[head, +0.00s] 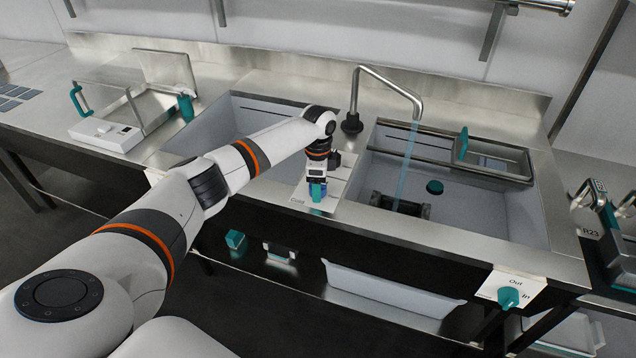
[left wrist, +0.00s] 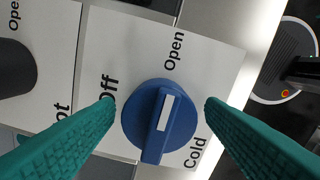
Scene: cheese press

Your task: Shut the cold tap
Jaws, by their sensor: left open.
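In the left wrist view the cold tap is a blue round knob (left wrist: 152,143) with a raised grip bar and a white mark. It sits on a pale panel lettered "Off", "Open" and "Cold". The white mark's upper end points roughly towards "Open". My left gripper (left wrist: 159,104) is open, one teal finger on each side of the knob, with visible gaps. In the head view my left gripper (head: 317,188) points down over the panel between the basins and hides the knob. Water (head: 406,162) runs from the curved spout (head: 385,74) into the right basin. My right gripper is not in view.
A dark knob (left wrist: 14,68) stands on the neighbouring panel in the left wrist view. The right basin (head: 487,208) holds a grey tray with a teal handle (head: 462,144). A lidded white box (head: 105,133) stands on the left counter. A teal Out/In valve (head: 509,297) is at front right.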

